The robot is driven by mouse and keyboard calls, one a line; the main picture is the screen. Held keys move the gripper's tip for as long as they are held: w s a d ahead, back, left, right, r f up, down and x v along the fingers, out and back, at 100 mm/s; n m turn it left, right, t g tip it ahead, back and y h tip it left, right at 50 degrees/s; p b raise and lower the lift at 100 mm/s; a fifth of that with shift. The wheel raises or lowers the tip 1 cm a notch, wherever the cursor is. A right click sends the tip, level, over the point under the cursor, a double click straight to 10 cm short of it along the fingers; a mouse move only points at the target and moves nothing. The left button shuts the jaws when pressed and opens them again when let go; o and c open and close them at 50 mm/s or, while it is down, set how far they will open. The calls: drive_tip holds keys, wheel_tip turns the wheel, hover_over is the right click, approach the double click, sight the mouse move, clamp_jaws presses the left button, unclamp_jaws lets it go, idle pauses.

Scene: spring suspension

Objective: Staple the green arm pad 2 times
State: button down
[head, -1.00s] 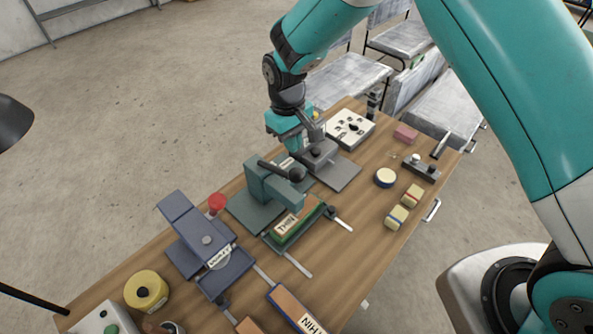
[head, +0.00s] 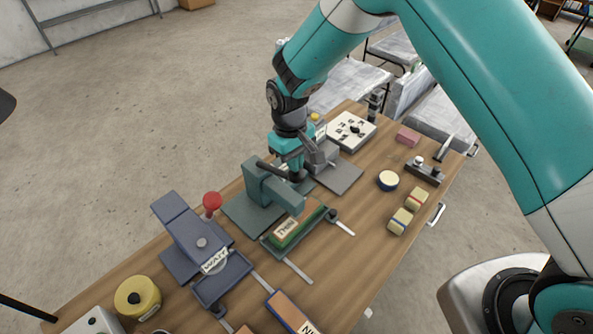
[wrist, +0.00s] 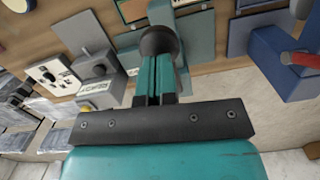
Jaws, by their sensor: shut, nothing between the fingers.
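The green arm machine (head: 272,188) stands mid-table on its flat base, with a dark lever ending in a black round knob. The knob shows in the wrist view (wrist: 159,40). A green pad (head: 289,231) labelled THIN lies in a tray at the front of this machine, under or beside its head; I cannot tell how far under. My gripper (head: 294,172) is shut and empty, pointing down at the knob. In the wrist view my gripper's fingertips (wrist: 158,62) are right by the knob, touching or nearly so. The head view partly hides the contact.
A blue machine (head: 205,240) with a red knob stands to the left. A grey machine (head: 340,178) is close behind my gripper. A white box (head: 351,130), a round tin (head: 388,180) and small blocks (head: 400,221) lie to the right. An orange pad (head: 290,313) lies in front.

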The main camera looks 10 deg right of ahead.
sight(294, 174)
drive_tip(key=shift+f+b, duration=1.6)
drive_tip(key=shift+f, duration=0.65)
drive_tip(key=shift+w+a+r, duration=0.25)
drive_tip(key=shift+w+a, duration=0.15)
drive_tip(key=shift+w, duration=0.25)
drive_tip(key=shift+w+a+r, duration=0.25)
drive_tip(key=shift+w+a, duration=0.15)
drive_tip(key=shift+w, duration=0.2)
drive_tip(key=shift+r, duration=0.15)
wheel_tip(294, 174, up, 17)
drive_tip(key=w+b, duration=0.1)
drive_tip(key=b, duration=0.4)
drive_tip(key=shift+w+a, duration=0.25)
drive_tip(key=shift+a, duration=0.2)
drive_tip(key=shift+r, duration=0.1)
